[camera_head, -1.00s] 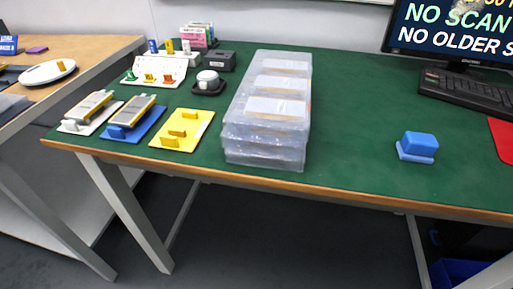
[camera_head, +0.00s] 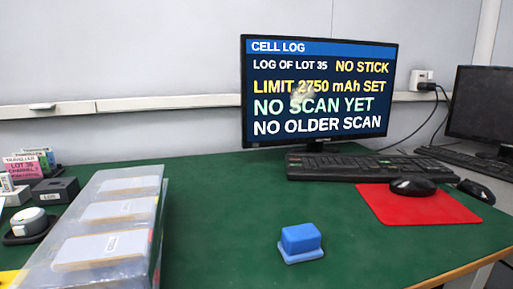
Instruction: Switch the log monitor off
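The log monitor (camera_head: 318,95) stands at the back of the green table in the head view. Its screen is lit and reads "CELL LOG", "LOG OF LOT 35", "NO STICK", "LIMIT 2750 mAh SET", "NO SCAN YET" and "NO OLDER SCAN". A pale smudge (camera_head: 303,97) shows near the screen's middle. I cannot make out a power button on its bezel. Neither of my grippers is in view.
A black keyboard (camera_head: 365,168) lies before the monitor, with a mouse (camera_head: 412,186) on a red mat (camera_head: 420,208) to its right. A blue block (camera_head: 301,240) sits in front. Stacked clear boxes (camera_head: 105,225) stand left. A second, dark monitor (camera_head: 482,110) and a wall socket (camera_head: 421,79) are at right. The green table (camera_head: 225,200) is clear in between.

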